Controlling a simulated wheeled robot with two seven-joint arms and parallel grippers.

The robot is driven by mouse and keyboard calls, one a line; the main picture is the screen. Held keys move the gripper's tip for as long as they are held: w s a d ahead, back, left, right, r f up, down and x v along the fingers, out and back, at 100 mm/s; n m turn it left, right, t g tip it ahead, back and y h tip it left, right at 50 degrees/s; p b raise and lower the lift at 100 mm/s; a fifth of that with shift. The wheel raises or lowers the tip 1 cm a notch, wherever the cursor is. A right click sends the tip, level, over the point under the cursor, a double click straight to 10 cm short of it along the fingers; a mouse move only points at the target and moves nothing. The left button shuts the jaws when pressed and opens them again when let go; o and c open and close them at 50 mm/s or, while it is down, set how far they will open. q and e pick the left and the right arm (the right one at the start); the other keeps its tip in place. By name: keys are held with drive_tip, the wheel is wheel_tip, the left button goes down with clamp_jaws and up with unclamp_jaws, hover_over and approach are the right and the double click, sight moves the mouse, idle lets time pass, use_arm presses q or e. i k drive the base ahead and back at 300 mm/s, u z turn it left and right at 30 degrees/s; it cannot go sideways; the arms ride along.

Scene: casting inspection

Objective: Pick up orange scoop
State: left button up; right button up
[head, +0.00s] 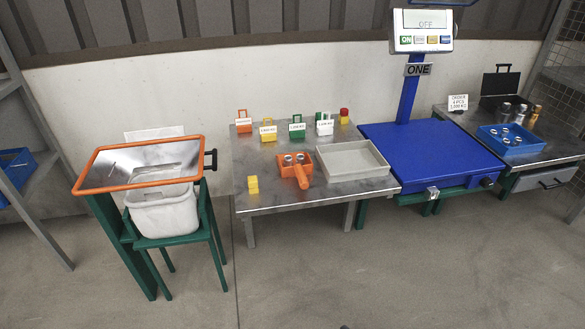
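The orange scoop (294,164) lies on the grey metal table (290,196) in the middle of the head view. Its handle (302,180) points toward the table's front edge. Two or so small round metal parts (294,158) show in its pan. Neither of my grippers is in view, and nothing touches the scoop.
Labelled coloured weights (297,128) line the table's back. A blue scale (430,150) stands right; an orange-framed stand (140,180) with a white bin (163,213) stands left.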

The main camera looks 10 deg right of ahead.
sight(299, 171)
drive_tip(key=k, duration=0.6)
drive_tip(key=z, duration=0.75)
drive_tip(key=i, duration=2.2)
drive_tip(key=u, duration=1.55)
drive_tip(key=i, duration=0.4)
drive_tip(key=u, duration=0.25)
